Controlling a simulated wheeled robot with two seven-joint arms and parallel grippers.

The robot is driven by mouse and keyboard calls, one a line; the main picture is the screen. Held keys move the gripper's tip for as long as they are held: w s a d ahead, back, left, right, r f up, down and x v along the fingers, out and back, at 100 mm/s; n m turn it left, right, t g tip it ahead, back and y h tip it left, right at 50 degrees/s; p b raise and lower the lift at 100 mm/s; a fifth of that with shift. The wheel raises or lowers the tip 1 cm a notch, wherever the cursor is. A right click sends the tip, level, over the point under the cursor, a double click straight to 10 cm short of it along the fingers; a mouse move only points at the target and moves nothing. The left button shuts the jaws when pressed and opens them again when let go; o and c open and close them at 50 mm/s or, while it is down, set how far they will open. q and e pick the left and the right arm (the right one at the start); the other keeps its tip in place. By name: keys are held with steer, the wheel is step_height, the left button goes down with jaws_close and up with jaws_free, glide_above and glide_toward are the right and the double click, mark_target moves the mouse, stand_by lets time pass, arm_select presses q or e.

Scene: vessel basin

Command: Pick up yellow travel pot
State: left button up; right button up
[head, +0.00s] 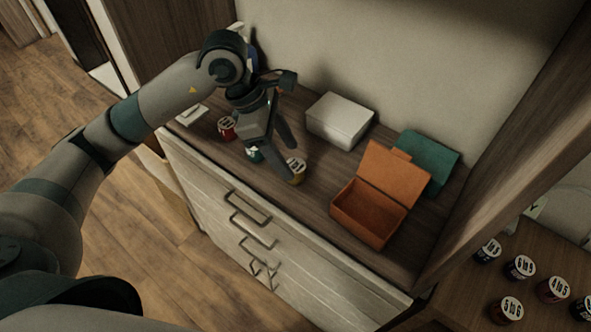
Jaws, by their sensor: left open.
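The yellow travel pot (297,178) is a small round pot with a pale, dark-lettered lid. It stands upright on the wooden top of the chest of drawers, near its front edge. My left gripper (290,162) is open and reaches down from the upper left, with its fingertips at the pot. One finger is behind the pot and the other is at its left front side. Whether either finger touches it I cannot tell. Part of the pot's left side is hidden by the near finger. My right gripper is not in view.
A red pot (227,129) and a teal pot (254,155) stand left of the yellow one. A white box (338,120), an open orange box (365,213) and a teal box (430,158) stand to the right. Several lettered pots (520,268) stand on a surface at lower right.

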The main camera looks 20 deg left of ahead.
mark_target(294, 165)
arm_select(q)
steer(key=shift+d+f, duration=0.2)
steer(key=shift+f, duration=0.2)
steer(key=x, duration=0.3)
steer(key=shift+s+d+b, duration=0.1)
steer(key=shift+d+b, duration=0.05)
steer(key=shift+b, duration=0.2)
steer(key=shift+d+f, duration=0.2)
steer(key=shift+f, duration=0.25)
steer(key=shift+c, duration=0.6)
steer(key=c, duration=1)
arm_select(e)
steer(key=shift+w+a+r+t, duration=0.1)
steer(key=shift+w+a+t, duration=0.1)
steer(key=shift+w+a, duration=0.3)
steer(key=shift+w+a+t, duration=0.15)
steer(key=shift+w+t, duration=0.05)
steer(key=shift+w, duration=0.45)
